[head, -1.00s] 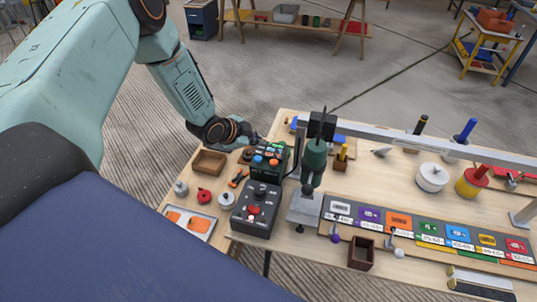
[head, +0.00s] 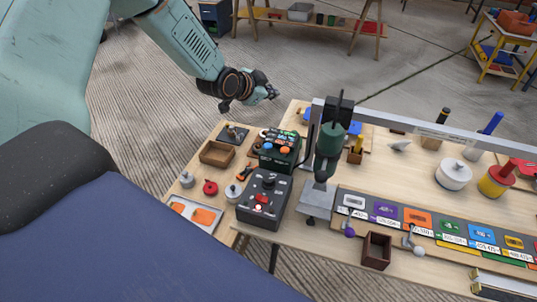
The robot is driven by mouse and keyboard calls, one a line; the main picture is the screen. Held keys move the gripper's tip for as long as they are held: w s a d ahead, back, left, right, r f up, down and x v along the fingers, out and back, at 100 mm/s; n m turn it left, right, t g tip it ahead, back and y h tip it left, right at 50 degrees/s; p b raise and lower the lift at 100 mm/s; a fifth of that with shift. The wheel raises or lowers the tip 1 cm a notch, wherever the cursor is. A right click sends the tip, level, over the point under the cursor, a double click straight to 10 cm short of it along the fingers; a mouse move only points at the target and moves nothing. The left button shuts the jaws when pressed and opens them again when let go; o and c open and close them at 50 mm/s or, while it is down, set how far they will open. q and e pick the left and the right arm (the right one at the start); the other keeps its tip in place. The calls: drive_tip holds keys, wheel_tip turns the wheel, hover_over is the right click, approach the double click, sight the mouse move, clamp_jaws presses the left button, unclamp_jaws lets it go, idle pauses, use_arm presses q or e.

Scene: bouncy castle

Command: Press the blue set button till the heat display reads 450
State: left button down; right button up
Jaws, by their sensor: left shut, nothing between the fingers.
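A dark green control box (head: 279,162) stands on the wooden table, left of the middle. On its top are a blue button (head: 267,146) and an orange button (head: 285,149), side by side. Behind them is a small lit display strip (head: 288,136), too small to read. My left gripper (head: 274,92) is shut and empty. It is above and beyond the box, past the table's back edge in the picture, apart from the buttons. My right gripper is not in view.
A dark box with a red button (head: 262,202) stands in front of the control box. A green-handled press (head: 328,150) rises close on the right. A wooden tray (head: 217,153) lies to the left. A strip of coloured cards (head: 430,225) runs along the front right.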

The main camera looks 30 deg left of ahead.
sight(266, 147)
use_arm(q)
drive_tip(key=s+d+f+n+g+b, duration=0.1)
drive_tip(key=s+n+b, duration=0.3)
drive_tip(key=n, duration=1.1)
drive_tip(key=shift+s+d+f+n+g, duration=0.3)
drive_tip(key=shift+s+f+g, duration=0.35)
drive_tip(key=shift+f, duration=0.25)
wheel_tip(266, 147, down, 9)
drive_tip(key=b, duration=0.8)
drive_tip(key=shift+b, duration=0.35)
drive_tip(key=shift+f+b, duration=0.35)
